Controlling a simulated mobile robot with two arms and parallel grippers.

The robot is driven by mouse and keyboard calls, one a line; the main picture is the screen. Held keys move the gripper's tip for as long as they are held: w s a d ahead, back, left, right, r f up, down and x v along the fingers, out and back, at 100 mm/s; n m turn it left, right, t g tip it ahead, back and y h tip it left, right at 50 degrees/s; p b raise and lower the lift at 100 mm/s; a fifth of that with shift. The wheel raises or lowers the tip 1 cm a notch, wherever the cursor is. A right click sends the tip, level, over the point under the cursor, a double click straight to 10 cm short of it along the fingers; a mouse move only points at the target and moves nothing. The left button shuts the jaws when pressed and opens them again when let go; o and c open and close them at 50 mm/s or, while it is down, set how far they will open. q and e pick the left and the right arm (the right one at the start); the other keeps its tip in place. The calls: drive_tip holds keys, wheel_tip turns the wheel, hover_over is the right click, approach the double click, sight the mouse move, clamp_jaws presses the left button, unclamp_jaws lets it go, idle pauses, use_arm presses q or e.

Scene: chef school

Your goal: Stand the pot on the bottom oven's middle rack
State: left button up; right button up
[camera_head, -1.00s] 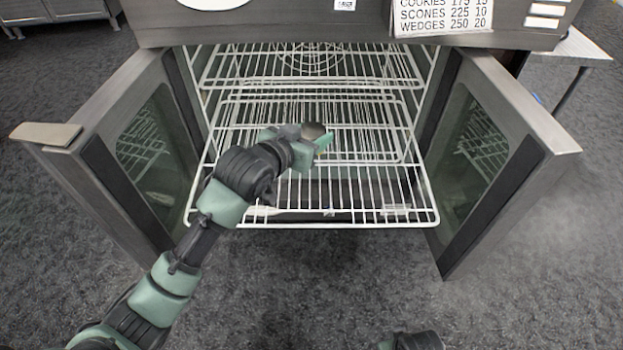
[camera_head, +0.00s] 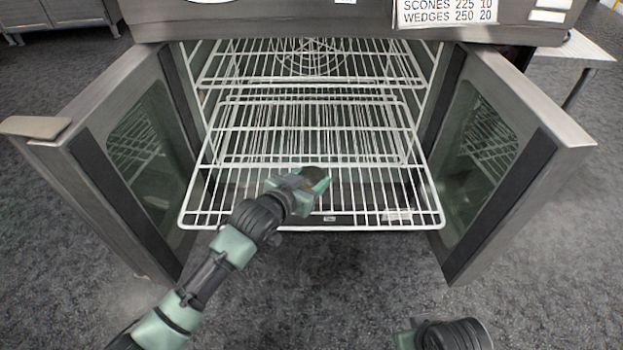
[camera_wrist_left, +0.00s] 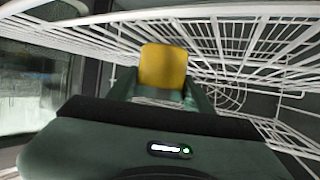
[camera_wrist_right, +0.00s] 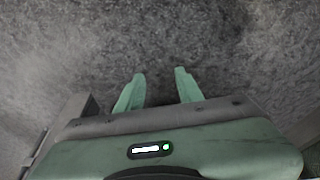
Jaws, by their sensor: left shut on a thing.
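My left gripper (camera_head: 312,185) is shut on a small pot (camera_head: 314,174), which looks brownish from above and is mostly hidden by the fingers. In the left wrist view the pot (camera_wrist_left: 163,67) is yellow between the fingertips. In the head view they overlap the front part of a white wire rack (camera_head: 370,222) that sticks out of the open bottom oven. I cannot tell the height of the pot over the wires. My right gripper (camera_wrist_right: 158,90) is open and empty above the grey floor, its fingers apart.
The left oven door (camera_head: 95,160) and right oven door (camera_head: 510,150) stand open on either side of the rack. Another wire rack (camera_head: 390,72) lies deeper inside. The rack's wires look clear of other objects. A table (camera_head: 580,50) stands at the right.

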use_arm(q)
drive_tip(key=o, duration=1.5)
drive_tip(key=shift+f, duration=0.1)
use_arm(e)
drive_tip(key=shift+r, duration=0.1)
use_arm(q)
drive_tip(key=shift+s+a+r, duration=0.15)
drive_tip(key=shift+s+r, duration=0.05)
drive_tip(key=shift+r, duration=0.05)
drive_tip(key=p+v, duration=0.3)
drive_tip(key=v, duration=0.8)
use_arm(e)
wheel_tip(320, 180, down, 11)
drive_tip(key=shift+r+g, duration=0.15)
drive_tip(key=shift+g, duration=0.15)
use_arm(q)
drive_tip(key=shift+s+a+r, duration=0.1)
drive_tip(key=shift+s+r, duration=0.05)
use_arm(e)
drive_tip(key=shift+s+a, duration=0.1)
